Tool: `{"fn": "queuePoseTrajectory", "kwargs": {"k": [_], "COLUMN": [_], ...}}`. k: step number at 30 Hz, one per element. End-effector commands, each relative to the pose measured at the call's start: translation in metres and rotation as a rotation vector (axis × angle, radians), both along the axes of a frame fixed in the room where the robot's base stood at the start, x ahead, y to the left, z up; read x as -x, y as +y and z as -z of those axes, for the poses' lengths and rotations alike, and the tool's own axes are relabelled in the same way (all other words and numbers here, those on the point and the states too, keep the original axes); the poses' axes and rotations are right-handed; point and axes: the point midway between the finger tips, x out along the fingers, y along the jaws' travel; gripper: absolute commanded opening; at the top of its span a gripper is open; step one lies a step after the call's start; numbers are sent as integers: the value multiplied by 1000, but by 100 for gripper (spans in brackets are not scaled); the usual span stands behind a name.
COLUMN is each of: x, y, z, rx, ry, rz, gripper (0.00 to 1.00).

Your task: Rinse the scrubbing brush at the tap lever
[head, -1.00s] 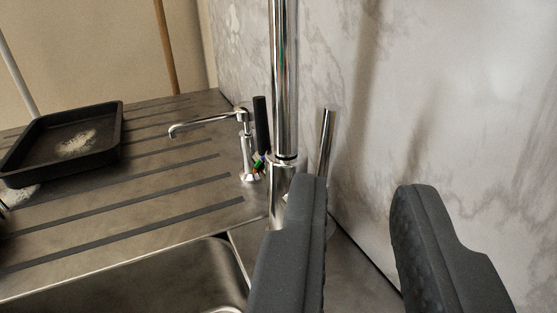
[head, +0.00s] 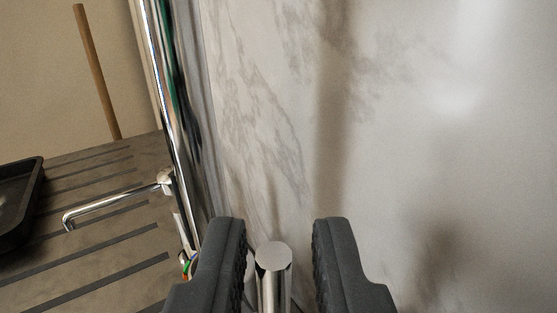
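The tap lever (head: 273,262) is a shiny metal rod with a flat round top, low in the middle of the view. My gripper (head: 279,250) is open, with one dark finger on each side of the lever. A gap shows between the lever and each finger. The tall chrome tap column (head: 172,90) rises at the left of the lever. I cannot pick out the scrubbing brush; a small green and orange patch (head: 188,265) shows beside the left finger, too little to identify.
A marble-patterned wall (head: 400,120) fills the right. At the left are a small bent spout (head: 115,199), a grooved drainboard (head: 120,240) and the edge of a black tray (head: 32,200). A wooden stick (head: 97,75) stands at the back left.

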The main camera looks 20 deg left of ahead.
Motion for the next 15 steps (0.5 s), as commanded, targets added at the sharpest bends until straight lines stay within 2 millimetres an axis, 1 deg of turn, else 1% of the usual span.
{"fn": "queuePoseTrajectory", "kwargs": {"k": [1, 3, 6, 10, 15], "x": [-6, -13, -20, -27, -31], "y": [4, 6, 9, 11, 13], "z": [1, 1, 1, 0, -1], "rx": [2, 1, 1, 1, 0], "ry": [-1, -2, -2, -3, -2], "rz": [-2, -2, -2, -1, -1], "gripper": [20, 20, 20, 20, 20]}}
